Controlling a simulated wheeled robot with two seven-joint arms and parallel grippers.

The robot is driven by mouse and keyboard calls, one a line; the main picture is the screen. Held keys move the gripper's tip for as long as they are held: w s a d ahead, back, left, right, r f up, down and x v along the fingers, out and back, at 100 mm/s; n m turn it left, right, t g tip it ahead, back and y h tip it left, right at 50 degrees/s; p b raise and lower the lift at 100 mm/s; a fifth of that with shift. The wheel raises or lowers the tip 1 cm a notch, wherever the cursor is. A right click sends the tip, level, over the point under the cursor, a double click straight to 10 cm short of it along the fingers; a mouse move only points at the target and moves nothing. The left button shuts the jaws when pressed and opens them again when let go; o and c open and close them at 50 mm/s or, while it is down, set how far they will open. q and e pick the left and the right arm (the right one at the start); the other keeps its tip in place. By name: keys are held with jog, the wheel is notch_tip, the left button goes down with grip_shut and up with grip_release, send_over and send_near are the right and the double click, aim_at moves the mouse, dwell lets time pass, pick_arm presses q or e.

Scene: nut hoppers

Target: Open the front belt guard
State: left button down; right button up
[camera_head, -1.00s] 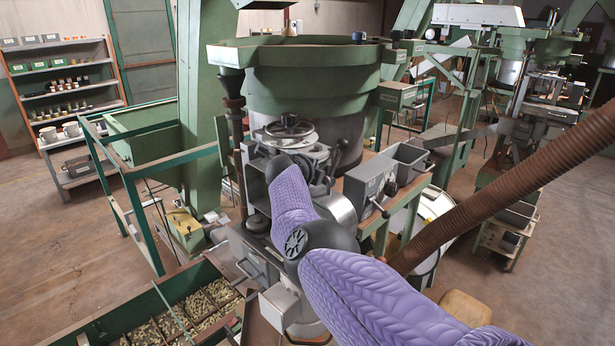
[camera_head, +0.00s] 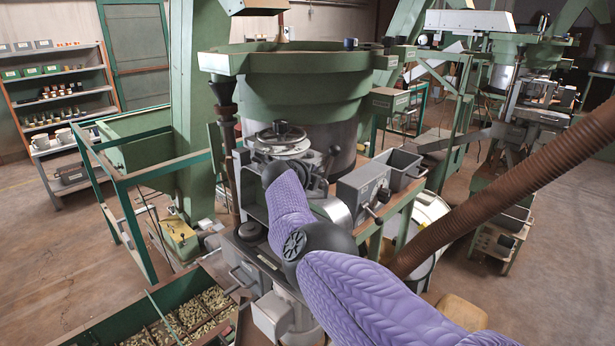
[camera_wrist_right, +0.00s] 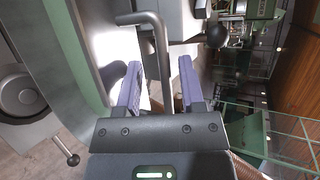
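My right arm (camera_head: 370,295) reaches forward to the green and grey machine in the head view. It hides its own gripper there. In the right wrist view my right gripper (camera_wrist_right: 160,76) has two purple fingers spread apart. A bent grey metal rod (camera_wrist_right: 158,45), like a handle, runs down between the fingers, with no clear contact on either. A pale grey panel (camera_wrist_right: 118,62) lies behind the left finger. I cannot tell for sure which part is the front belt guard. My left gripper is in neither view.
A green hopper bowl (camera_head: 300,95) and a handwheel (camera_head: 280,137) stand beyond my arm. A brown ribbed hose (camera_head: 500,195) crosses at the right. A green railing (camera_head: 165,170) and a bin of nuts (camera_head: 130,335) are at the left. Open floor lies at far left.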

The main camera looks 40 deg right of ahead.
jog(key=p+v, duration=0.1)
jog(key=p, duration=0.1)
jog(key=p+v, duration=0.2)
jog(key=shift+w+r+p, duration=0.1)
jog(key=shift+r+p, duration=0.2)
jog(key=shift+p, duration=0.05)
jog(key=p+v, duration=0.1)
jog(key=v, duration=0.5)
jog(key=shift+s+a, duration=0.25)
jog(key=shift+a, duration=0.15)
jog(key=shift+f, duration=0.1)
